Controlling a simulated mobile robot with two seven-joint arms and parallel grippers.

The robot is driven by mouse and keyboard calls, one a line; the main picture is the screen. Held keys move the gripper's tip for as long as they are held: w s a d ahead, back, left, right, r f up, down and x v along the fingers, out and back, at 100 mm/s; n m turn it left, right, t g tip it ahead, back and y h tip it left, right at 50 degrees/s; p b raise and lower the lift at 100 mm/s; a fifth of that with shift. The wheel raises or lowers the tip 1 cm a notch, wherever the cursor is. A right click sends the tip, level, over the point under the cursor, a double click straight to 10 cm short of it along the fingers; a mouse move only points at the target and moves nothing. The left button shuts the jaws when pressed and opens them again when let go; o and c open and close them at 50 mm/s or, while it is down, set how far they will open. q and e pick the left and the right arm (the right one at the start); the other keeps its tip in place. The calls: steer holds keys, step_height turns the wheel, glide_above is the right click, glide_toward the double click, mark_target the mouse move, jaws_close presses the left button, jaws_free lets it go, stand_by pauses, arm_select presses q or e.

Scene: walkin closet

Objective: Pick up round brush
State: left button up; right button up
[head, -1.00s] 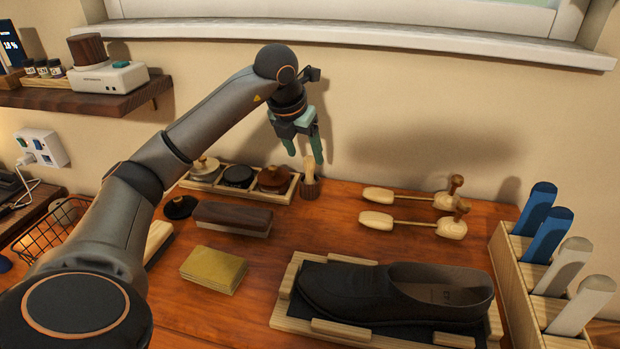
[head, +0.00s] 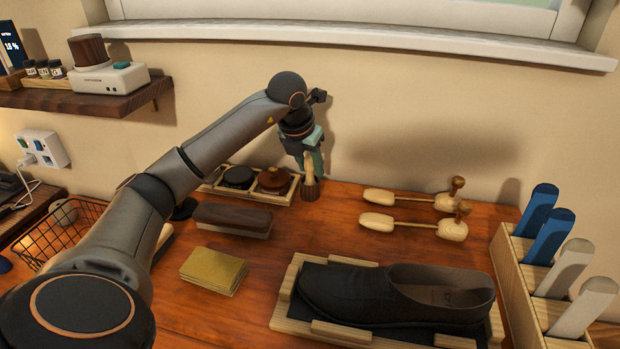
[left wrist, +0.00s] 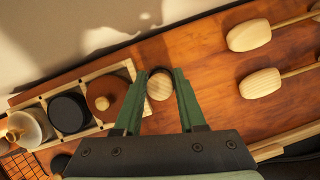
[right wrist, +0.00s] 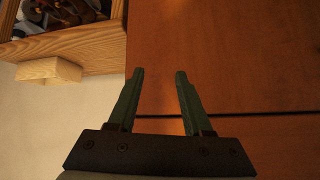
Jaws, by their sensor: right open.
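The round brush (head: 310,189) stands upright on the wooden counter near the wall, dark bristles down and pale handle up. My left gripper (head: 311,165) is low over it, fingers pointing down on either side of the handle. In the left wrist view the round handle end (left wrist: 160,86) lies between the green fingertips (left wrist: 159,76), with thin gaps that make the fingers look open. My right gripper (right wrist: 160,76) is open and empty, over a wooden surface in the right wrist view; it is outside the head view.
A divided tray (head: 247,188) of round tins stands close left of the brush. Two wooden shoe trees (head: 400,221) lie to the right. A dark shoe (head: 390,295) on a stand, a wood-backed brush (head: 233,219) and yellow cloths (head: 213,270) lie nearer. The wall is close behind.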

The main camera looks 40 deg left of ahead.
arm_select(q)
jaws_close()
arm_select(e)
steer(key=shift+s+f, duration=0.1)
steer(key=shift+s, duration=0.15)
arm_select(q)
steer(key=shift+r, duration=0.15)
step_height(320, 180, up, 18)
steer(key=p, duration=0.3)
arm_select(e)
steer(key=shift+s+d+r, duration=0.3)
steer(key=shift+d+r, duration=0.55)
